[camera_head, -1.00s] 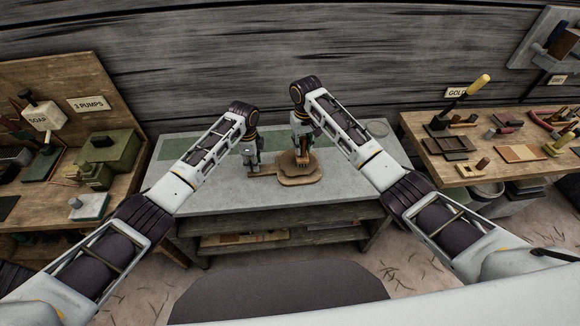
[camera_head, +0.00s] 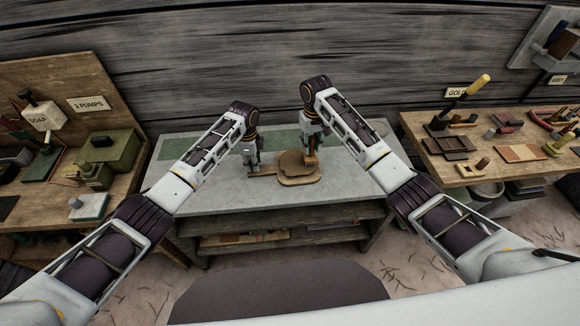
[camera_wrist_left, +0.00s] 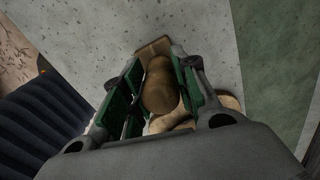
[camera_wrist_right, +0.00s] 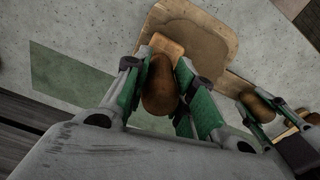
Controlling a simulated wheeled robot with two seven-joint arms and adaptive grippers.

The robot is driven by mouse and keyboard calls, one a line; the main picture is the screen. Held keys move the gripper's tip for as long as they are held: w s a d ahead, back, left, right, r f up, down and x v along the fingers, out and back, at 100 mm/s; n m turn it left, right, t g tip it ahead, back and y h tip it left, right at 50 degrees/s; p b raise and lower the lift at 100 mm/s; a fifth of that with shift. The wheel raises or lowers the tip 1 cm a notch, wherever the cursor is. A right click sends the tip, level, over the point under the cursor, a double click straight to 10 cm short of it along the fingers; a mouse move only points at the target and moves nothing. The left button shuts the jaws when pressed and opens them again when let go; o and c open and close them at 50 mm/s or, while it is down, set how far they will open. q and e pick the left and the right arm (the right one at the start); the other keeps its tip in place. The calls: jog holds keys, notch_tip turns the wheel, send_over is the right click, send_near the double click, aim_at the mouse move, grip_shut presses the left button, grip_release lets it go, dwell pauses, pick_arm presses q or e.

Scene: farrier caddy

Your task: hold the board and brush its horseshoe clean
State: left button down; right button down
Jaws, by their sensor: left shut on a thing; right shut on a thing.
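The wooden board (camera_head: 297,181) lies on the grey table, with a darker brown patch (camera_wrist_right: 200,38) on it. I cannot make out a clear horseshoe shape in that patch. My left gripper (camera_head: 252,164) is at the board's left end, shut on its rounded wooden handle (camera_wrist_left: 160,88). My right gripper (camera_head: 311,150) is over the board's right side, shut on the brush (camera_head: 312,160). The brush's rounded brown top (camera_wrist_right: 160,86) shows between the fingers in the right wrist view. Its underside is hidden, so contact with the board cannot be told.
The grey table (camera_head: 220,196) has free room around the board, and a green strip (camera_head: 196,147) along its back. A right bench (camera_head: 425,150) holds trays and tools.

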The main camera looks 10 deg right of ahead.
dwell(0.4)
jog(key=shift+a, duration=1.1)
jog(key=shift+a+f, duration=0.1)
jog(key=shift+a, duration=0.25)
jog(key=shift+s+a+f, duration=0.1)
jog(key=shift+a, duration=0.05)
jog(key=shift+a, duration=0.75)
jog(key=shift+s+a, duration=0.1)
jog(key=shift+a, duration=0.55)
jog(key=shift+a+r, duration=0.15)
jog(key=shift+a, duration=0.6)
jog(key=shift+a+r, duration=0.15)
jog(key=shift+a, duration=0.55)
